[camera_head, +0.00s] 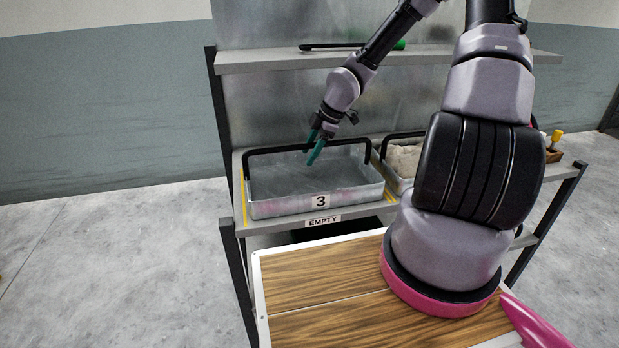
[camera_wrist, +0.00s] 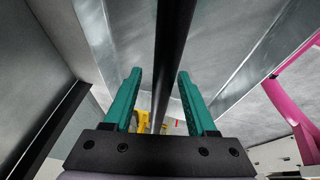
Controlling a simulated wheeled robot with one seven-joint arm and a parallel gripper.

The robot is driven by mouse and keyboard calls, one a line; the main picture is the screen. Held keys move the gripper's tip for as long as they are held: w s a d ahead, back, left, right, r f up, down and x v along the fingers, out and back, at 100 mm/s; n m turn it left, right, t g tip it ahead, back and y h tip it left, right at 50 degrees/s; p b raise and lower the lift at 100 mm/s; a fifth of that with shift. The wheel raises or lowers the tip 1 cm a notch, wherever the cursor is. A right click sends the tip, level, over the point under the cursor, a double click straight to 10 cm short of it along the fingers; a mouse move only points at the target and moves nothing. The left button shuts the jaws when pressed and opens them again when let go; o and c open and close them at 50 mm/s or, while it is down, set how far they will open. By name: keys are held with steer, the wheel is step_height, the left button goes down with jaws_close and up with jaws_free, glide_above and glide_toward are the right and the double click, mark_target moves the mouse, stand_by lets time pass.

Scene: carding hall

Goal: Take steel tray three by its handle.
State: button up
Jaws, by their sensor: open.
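Steel tray three (camera_head: 285,208) is a shallow metal tray on the middle shelf, with a "3" label on its front; it looks empty. Its black handle (camera_head: 270,149) stands raised along the back. My gripper (camera_head: 309,158) is open, its teal fingers pointing down at the handle's middle. In the wrist view, a black bar (camera_wrist: 174,45), which looks like the handle, runs between the fingers of my gripper (camera_wrist: 158,73). Neither finger visibly presses on it. Whether the bar sits fully between the fingertips in depth is hard to tell.
A second tray (camera_head: 396,184) with pale fluffy material and a black handle stands close on the right, partly hidden by my arm. The shelf (camera_head: 240,213) has an "EMPTY" label and yellow lines. An upper shelf (camera_head: 270,61) overhangs behind, with a green-ended tool (camera_head: 399,45).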

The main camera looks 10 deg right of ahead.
steer(key=shift+w+a+f, duration=0.1)
steer(key=shift+a+f, duration=0.05)
steer(key=shift+f, duration=0.4)
jaws_close()
steer(key=shift+r, duration=0.1)
stand_by(0.9)
